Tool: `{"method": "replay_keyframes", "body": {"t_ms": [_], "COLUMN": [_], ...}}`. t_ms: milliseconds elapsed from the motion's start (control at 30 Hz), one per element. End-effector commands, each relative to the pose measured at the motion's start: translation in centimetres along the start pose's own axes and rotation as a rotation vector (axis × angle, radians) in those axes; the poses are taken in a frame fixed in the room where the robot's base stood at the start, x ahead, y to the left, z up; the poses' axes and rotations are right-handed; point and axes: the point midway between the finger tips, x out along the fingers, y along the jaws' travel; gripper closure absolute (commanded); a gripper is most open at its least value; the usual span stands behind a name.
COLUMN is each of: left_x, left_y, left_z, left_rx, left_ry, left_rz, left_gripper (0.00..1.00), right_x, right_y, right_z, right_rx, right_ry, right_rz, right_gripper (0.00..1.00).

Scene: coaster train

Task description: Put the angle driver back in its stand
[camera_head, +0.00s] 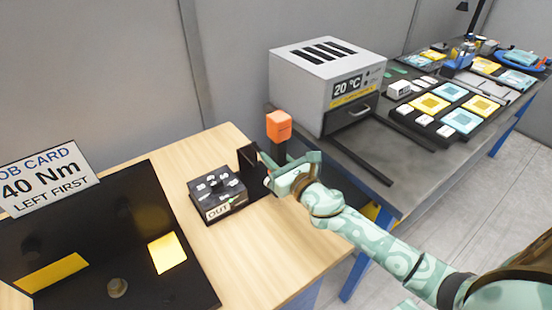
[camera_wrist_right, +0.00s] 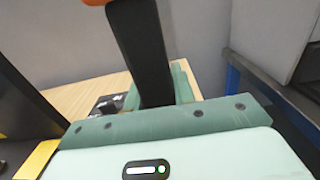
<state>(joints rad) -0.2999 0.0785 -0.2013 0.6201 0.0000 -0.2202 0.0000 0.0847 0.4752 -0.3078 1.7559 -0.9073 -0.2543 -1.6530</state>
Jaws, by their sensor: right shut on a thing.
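The angle driver (camera_head: 279,127) has an orange head above a black body and stands roughly upright at the right edge of the wooden table. My right gripper (camera_head: 287,167) is shut on its black body, below the orange head. In the right wrist view the black body (camera_wrist_right: 145,50) rises between the gripper's fingers (camera_wrist_right: 160,92), with a bit of orange at the top edge. A black bracket (camera_head: 248,160), which looks like the stand, is just left of the driver. The driver's lower end is hidden by my gripper, so I cannot tell whether it touches the stand. My left gripper is not in view.
A black tray (camera_head: 130,255) and a job card (camera_head: 45,180) are at the left. A grey oven (camera_head: 325,75) stands on the dark bench behind. Bare wood (camera_head: 250,255) is in front.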

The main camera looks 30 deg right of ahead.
Motion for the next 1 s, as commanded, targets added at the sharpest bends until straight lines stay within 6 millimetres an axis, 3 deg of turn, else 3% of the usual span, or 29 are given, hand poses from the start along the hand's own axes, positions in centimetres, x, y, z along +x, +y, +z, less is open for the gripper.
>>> {"method": "replay_keyframes", "body": {"t_ms": [1000], "left_x": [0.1], "left_y": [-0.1], "left_z": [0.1], "left_rx": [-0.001], "left_ry": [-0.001], "left_rz": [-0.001], "left_gripper": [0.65], "right_x": [2.4], "right_y": [0.0], "right_z": [0.3], "right_rx": [0.001], "right_ry": [-0.007], "right_rz": [0.0], "right_gripper": [1.0]}}
